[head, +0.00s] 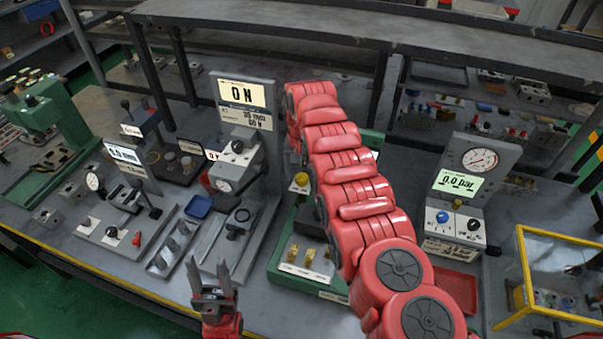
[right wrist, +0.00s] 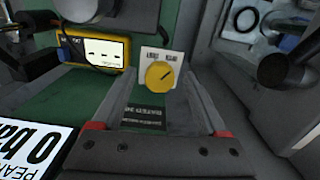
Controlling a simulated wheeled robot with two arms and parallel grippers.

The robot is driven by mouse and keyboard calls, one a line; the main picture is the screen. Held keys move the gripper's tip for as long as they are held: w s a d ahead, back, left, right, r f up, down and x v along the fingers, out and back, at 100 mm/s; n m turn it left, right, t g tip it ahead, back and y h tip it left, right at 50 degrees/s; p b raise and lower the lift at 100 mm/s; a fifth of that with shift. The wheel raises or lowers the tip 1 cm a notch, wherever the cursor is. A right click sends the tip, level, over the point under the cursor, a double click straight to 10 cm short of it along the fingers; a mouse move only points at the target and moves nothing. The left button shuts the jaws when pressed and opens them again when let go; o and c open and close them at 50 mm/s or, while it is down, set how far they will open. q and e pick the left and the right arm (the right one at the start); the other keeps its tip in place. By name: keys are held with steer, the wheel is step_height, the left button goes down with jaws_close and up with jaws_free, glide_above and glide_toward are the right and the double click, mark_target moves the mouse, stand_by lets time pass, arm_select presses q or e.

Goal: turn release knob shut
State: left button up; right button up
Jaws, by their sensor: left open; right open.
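A round yellow knob (right wrist: 158,76) sits on a pale plate (right wrist: 147,56) in the right wrist view. A dark pointer mark on it slants toward the upper right, and the plate's small labels are not legible. A yellow knob (head: 301,180) also shows in the head view, beside my red right arm. My right gripper (right wrist: 165,103) is open, with one finger on either side of the view and the knob between and beyond them, apparently untouched. In the head view my right gripper is hidden behind its arm. My left gripper (head: 213,285) is open and empty near the front edge.
A display (right wrist: 35,150) reading 0 bar is close at the lower left in the wrist view, and a yellow meter (right wrist: 95,50) stands behind. Gauge stations (head: 465,190) (head: 240,130) flank my right arm. A yellow frame (head: 522,275) stands at the right.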

jaws_close()
stand_by(0.4)
steer(key=n+b, duration=0.2)
steer(key=n, duration=0.1)
steer(key=shift+d+f, duration=0.1)
steer(key=shift+f, duration=0.1)
steer(key=n+b, duration=0.2)
steer(key=shift+n+b, duration=0.3)
steer(key=shift+n, duration=0.1)
steer(key=shift+n+b, duration=0.6)
steer(key=shift+n, duration=0.3)
steer(key=n, duration=0.2)
steer(key=shift+r+n, duration=0.25)
steer(key=shift+n, duration=1.85)
